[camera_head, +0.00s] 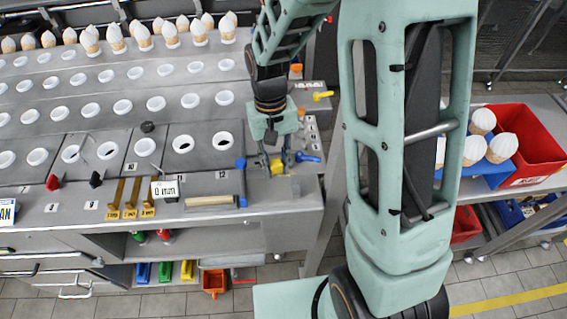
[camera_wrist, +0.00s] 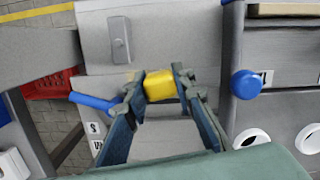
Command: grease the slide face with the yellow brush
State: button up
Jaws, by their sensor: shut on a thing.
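My gripper (camera_head: 278,166) is low over the right end of the grey bench. Its fingers are closed on a yellow block (camera_wrist: 160,86), taken to be the yellow brush, which also shows between the fingertips in the head view (camera_head: 277,167). I see no bristles; its underside is hidden. In the wrist view the block is close above or on a grey surface; I cannot tell whether it touches. A grey plate with a raised bar (camera_wrist: 120,40) lies just beyond the fingertips. I cannot tell for sure which surface is the slide face.
A yellow-handled part (camera_head: 323,95) is behind. A red bin (camera_head: 530,145) stands on the right shelf.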

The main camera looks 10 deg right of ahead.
jog(key=shift+a, duration=0.9)
jog(key=shift+r, duration=0.1)
jog(key=shift+r+p, duration=2.25)
jog(key=shift+r, duration=0.7)
jog(key=shift+r, duration=0.15)
notch_tip(320, 180, up, 3)
jog(key=shift+f+p, duration=0.1)
jog(key=shift+p, duration=1)
jog(key=shift+f, duration=0.1)
jog(key=shift+f+b, duration=2.8)
jog(key=shift+f, duration=0.8)
